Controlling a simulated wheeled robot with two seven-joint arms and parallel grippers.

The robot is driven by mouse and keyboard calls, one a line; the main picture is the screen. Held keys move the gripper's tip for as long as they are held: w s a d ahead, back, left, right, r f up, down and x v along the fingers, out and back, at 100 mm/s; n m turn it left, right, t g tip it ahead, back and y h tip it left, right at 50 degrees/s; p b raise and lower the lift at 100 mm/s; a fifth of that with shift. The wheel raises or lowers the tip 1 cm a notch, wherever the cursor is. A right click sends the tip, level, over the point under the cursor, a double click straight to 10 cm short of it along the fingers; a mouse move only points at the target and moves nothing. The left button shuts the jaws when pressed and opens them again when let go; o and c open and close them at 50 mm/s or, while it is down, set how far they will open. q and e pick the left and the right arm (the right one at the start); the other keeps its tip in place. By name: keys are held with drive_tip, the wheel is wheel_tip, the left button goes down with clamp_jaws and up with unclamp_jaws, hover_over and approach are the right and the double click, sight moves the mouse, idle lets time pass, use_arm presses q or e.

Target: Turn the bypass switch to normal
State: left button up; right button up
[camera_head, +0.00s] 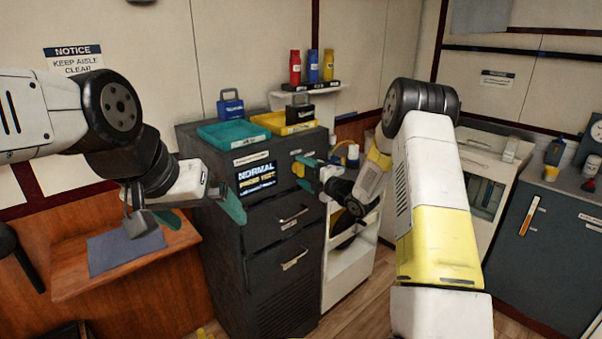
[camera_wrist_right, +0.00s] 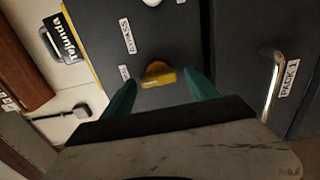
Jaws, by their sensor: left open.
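The bypass switch is a yellow knob (camera_wrist_right: 158,75) on the dark cabinet front, beside a label reading roughly "BYPASS" (camera_wrist_right: 127,36) and a smaller label I cannot read. In the head view the yellow knob (camera_head: 298,169) is at the cabinet's upper right, partly behind my right gripper (camera_head: 308,173). In the wrist view the teal fingers of my right gripper (camera_wrist_right: 160,80) are apart, one on each side of the knob, with gaps showing. The cabinet's display (camera_head: 256,177) reads "NORMAL" with smaller text below. My left gripper (camera_head: 203,211) is open and empty, left of the cabinet.
Teal (camera_head: 232,131) and yellow (camera_head: 283,123) trays and a dark padlock-shaped box (camera_head: 300,111) stand on the cabinet. Drawer handles (camera_head: 293,216) stick out below the display. A wooden desk (camera_head: 70,275) with a grey-blue cloth (camera_head: 125,250) is at left. A white cart (camera_head: 345,275) stands right.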

drive_tip(key=v, duration=0.7)
drive_tip(key=shift+s+d, duration=0.25)
drive_tip(key=shift+s, duration=0.1)
drive_tip(key=shift+r, duration=0.1)
drive_tip(key=s+d+r+m+g+h, duration=0.1)
drive_tip(key=s+d+r+m+h, duration=0.35)
drive_tip(key=r+m, duration=0.25)
drive_tip(key=s+d+r+m+h, duration=0.3)
drive_tip(key=s+r+m+h, duration=0.15)
drive_tip(key=r+m, duration=0.2)
drive_tip(key=s+a+m+g, duration=0.1)
drive_tip(key=s+m+g, duration=0.2)
drive_tip(key=s, duration=1.1)
drive_tip(key=s+a+m+g, duration=0.1)
drive_tip(key=s+m+g, duration=0.2)
drive_tip(key=s+m, duration=0.6)
drive_tip(key=s, duration=0.6)
drive_tip(key=shift+s+a+g, duration=0.35)
drive_tip(key=shift+a+g, duration=0.05)
